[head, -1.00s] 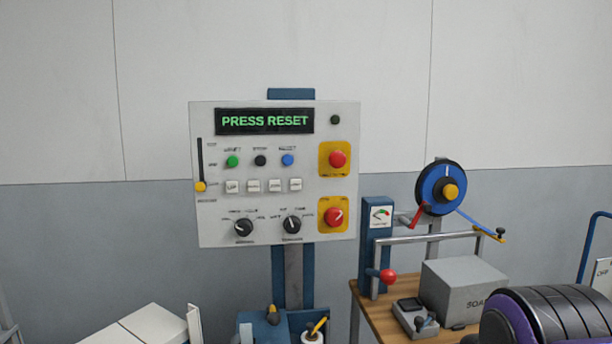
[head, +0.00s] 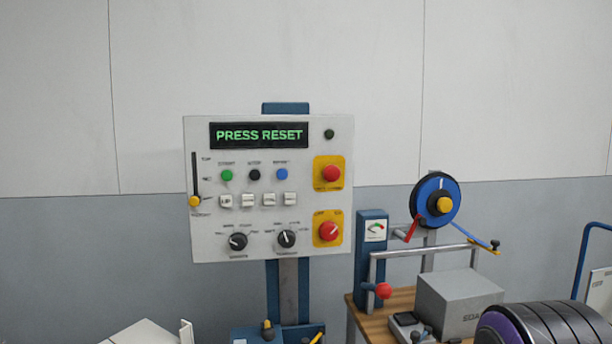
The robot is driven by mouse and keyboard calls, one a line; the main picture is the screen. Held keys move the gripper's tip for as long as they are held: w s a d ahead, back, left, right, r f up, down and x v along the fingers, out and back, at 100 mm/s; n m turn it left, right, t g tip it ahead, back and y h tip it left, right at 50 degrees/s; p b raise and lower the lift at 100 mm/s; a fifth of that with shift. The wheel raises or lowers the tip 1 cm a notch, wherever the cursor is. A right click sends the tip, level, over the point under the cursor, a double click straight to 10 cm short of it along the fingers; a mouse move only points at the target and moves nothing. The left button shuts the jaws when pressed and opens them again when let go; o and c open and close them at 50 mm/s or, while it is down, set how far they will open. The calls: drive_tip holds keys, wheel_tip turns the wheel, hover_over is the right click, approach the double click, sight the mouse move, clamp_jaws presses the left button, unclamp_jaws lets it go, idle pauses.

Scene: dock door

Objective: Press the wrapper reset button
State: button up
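The wrapper's control panel (head: 205,245) is a pale upright plate on a blue post. Its display (head: 259,135) reads "PRESS RESET" in green. Below it is a row of three small round buttons: a green button (head: 226,175), a black button (head: 254,174) and the blue reset button (head: 282,173) at the right. The small label above the blue button is blurred but looks like "RESET". Nothing covers or touches these buttons.
Two red controls on yellow plates, an upper one (head: 331,173) and a lower one (head: 328,231), sit right of the buttons. Square keys, two dark knobs (head: 286,238) and a yellow-tipped slider (head: 195,200) are also there. A wooden bench (head: 375,325) holds a grey box (head: 458,303).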

clamp_jaws()
idle(1.3)
